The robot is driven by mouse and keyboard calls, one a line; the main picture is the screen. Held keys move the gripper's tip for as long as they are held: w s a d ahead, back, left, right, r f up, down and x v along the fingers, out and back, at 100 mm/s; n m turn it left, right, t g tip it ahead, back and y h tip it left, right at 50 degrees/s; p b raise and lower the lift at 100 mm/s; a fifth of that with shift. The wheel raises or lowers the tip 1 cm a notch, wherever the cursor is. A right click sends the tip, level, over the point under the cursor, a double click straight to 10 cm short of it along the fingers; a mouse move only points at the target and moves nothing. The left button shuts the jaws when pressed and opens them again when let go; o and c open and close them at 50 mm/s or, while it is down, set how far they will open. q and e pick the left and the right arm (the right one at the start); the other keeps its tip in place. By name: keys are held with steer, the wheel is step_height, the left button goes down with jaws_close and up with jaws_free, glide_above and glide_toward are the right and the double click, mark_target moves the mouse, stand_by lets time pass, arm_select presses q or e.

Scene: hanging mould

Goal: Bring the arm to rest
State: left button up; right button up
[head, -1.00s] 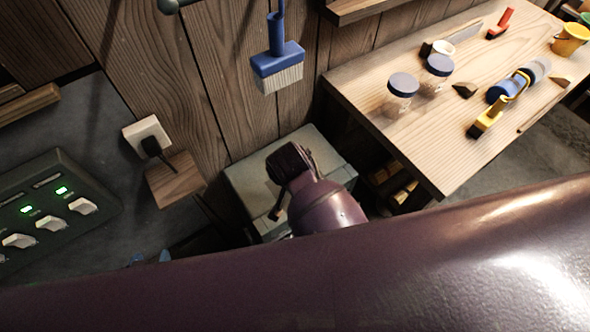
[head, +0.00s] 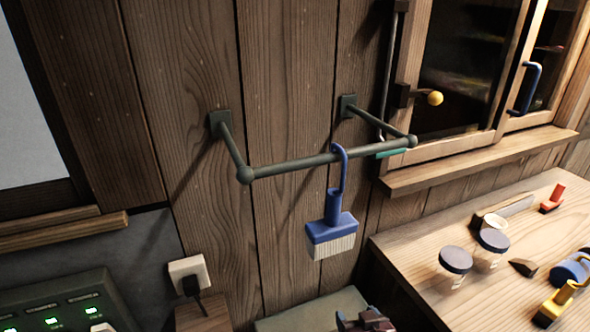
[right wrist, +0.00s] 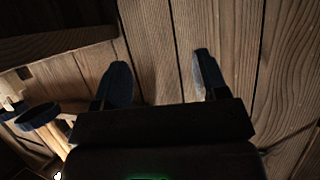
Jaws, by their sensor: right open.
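My right gripper (head: 365,320) shows only in part at the bottom edge of the head view, below the hanging brush and apart from it. In the right wrist view its two dark fingers (right wrist: 162,78) are spread, with nothing between them, facing wooden planks. A blue brush (head: 331,232) with pale bristles hangs by its hook from a dark green wall rail (head: 300,164). My left gripper is in neither current view.
A wooden workbench (head: 415,270) at the right holds jars (head: 455,262), a red-handled tool (head: 553,197) and other tools. A cabinet (head: 455,75) is above it. A switch panel (head: 60,305) is at lower left, near a wall socket (head: 188,275). A grey-green box top (head: 310,310) lies below the brush.

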steer(key=s+d+f+h+b, duration=0.1)
steer(key=s+d+f, duration=0.3)
steer(key=s+d, duration=0.3)
steer(key=s+d+f+h, duration=0.1)
steer(key=s+d+f, duration=0.4)
steer(key=s+d, duration=0.2)
steer(key=shift+s+m+g+b, duration=0.3)
steer(key=shift+s+g+b, duration=0.1)
steer(key=shift+s, duration=0.75)
